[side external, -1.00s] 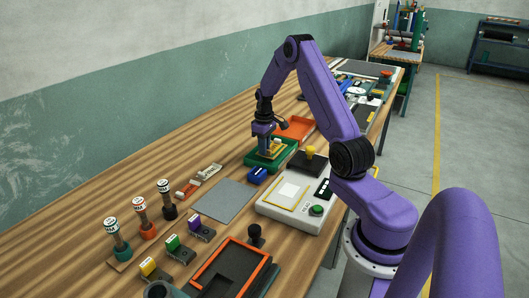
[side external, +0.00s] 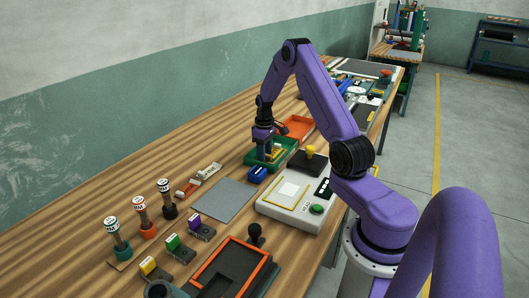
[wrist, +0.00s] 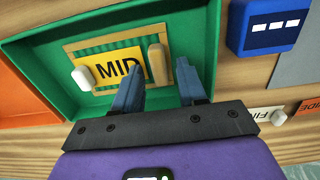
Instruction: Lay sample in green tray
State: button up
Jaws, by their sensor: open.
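The green tray (wrist: 45,65) lies under my gripper, and it also shows in the side external view (side external: 288,143). Inside it is a flat tan piece (wrist: 82,47) with a yellow label (wrist: 120,67) reading MID, a raised tan grip (wrist: 156,64) and a small white knob (wrist: 81,80); this looks like the sample. My gripper (wrist: 159,72) is open, with one finger on each side of the raised grip and gaps showing between. In the side external view my gripper (side external: 265,154) points down into the tray. The fingers and palm hide the tray's near part.
An orange tray (side external: 297,127) stands just behind the green one. A blue block (side external: 257,174) sits in front. A pale device (side external: 300,205) with a green button is to the right, and a grey mat (side external: 226,198) lies nearer. Bare wood lies to the left.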

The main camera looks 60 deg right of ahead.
notch_tip(320, 180, up, 12)
jog(key=s+a+r+n, duration=0.2)
jog(key=a, duration=0.7)
jog(key=s+a+r+n, duration=0.1)
jog(key=a+r+n, duration=0.1)
jog(key=a, duration=0.7)
jog(key=s+a+r+n, duration=0.2)
jog(key=a, duration=0.7)
jog(key=s+a+n, duration=0.3)
jog(key=s+a, duration=0.5)
jog(key=s, duration=0.2)
jog(key=s+a+n, duration=0.1)
jog(key=s+n, duration=0.2)
jog(key=s, duration=1.2)
jog(key=shift+f+n, duration=0.2)
jog(key=shift+n, duration=0.1)
jog(key=shift+w+a, duration=0.1)
